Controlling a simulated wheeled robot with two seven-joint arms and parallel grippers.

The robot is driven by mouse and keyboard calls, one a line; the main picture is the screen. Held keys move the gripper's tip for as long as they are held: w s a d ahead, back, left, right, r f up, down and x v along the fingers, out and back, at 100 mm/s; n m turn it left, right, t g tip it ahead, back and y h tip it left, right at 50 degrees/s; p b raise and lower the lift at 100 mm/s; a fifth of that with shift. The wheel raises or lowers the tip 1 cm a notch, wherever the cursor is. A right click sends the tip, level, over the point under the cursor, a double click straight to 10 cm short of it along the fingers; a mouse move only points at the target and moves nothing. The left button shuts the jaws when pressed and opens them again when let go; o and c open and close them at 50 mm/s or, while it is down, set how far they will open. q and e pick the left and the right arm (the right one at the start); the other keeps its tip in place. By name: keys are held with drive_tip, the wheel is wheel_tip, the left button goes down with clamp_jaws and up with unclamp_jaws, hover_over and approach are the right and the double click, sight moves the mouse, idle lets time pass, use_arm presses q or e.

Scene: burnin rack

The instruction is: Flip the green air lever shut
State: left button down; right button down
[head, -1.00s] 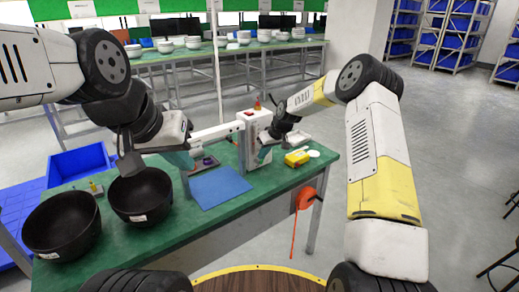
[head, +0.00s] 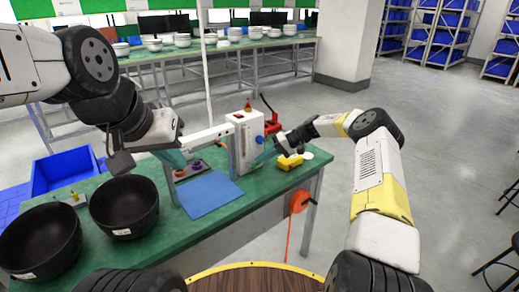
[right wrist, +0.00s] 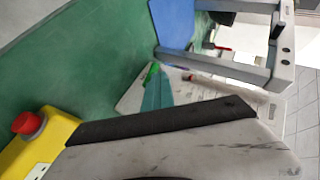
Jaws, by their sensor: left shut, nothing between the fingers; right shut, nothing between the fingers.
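The white box-like post (head: 246,140) stands at the back of the green bench, with a pale horizontal arm reaching left from it. My right gripper (head: 264,152) is at the right side of this post, its teal fingers closed and empty. In the right wrist view a small green lever (right wrist: 152,73) lies at the tips of my teal fingers (right wrist: 157,92), against the white face (right wrist: 190,90); whether they touch it I cannot tell. The lever is not clear in the head view. My left gripper (head: 173,158) is shut and empty above the bench, left of the post.
A yellow box (head: 289,162) with a red button (right wrist: 27,123) sits right of the post. A blue mat (head: 208,195) lies in front. Two black bowls (head: 124,207) stand at the left. A small device with round parts (head: 192,172) is behind the mat.

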drive_tip(key=shift+w+d+f, duration=0.15)
drive_tip(key=shift+d+f, duration=0.15)
drive_tip(key=shift+f, duration=0.15)
drive_tip(key=shift+d+f, duration=0.15)
drive_tip(key=shift+f, duration=0.05)
idle(0.3)
